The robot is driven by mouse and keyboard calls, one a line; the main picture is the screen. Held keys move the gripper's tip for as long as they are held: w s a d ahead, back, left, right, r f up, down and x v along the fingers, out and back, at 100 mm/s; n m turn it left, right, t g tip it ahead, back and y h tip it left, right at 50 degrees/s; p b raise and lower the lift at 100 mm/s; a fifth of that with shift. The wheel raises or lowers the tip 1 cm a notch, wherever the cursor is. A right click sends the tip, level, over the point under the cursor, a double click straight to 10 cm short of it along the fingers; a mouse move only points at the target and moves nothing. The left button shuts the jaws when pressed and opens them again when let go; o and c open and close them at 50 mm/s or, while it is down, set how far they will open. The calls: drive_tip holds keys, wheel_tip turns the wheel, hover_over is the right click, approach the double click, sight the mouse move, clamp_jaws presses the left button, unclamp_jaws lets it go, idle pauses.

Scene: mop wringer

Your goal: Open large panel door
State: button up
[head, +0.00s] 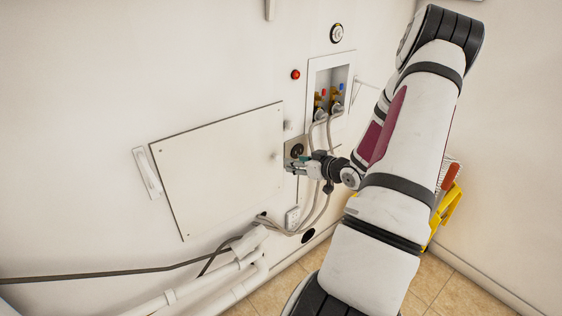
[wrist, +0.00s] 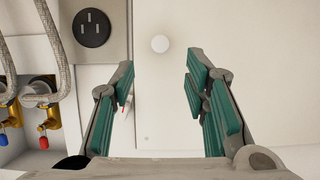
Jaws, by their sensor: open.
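The large panel door (head: 218,165) is a white, tilted-looking rectangle on the wall, and it appears shut flush with the wall. A small round white knob (head: 277,156) sits near its right edge. The knob also shows in the wrist view (wrist: 160,43), centred between the fingers and just ahead of their tips. My gripper (head: 291,166) is close to the panel's right edge, beside the knob. In the wrist view my gripper (wrist: 160,76) has its green-padded fingers spread apart with nothing held. I cannot tell any contact with the knob.
A black outlet (wrist: 91,28) is beside the panel. Above it, a recessed valve box (head: 331,85) feeds grey hoses (head: 311,135). A white handle-like piece (head: 147,172) is left of the panel. Pipes (head: 200,288) and a cable run below. A yellow wringer (head: 445,210) stands right.

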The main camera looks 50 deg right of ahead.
sight(279, 159)
drive_tip(key=b+x, duration=0.1)
drive_tip(key=x, duration=0.8)
clamp_jaws()
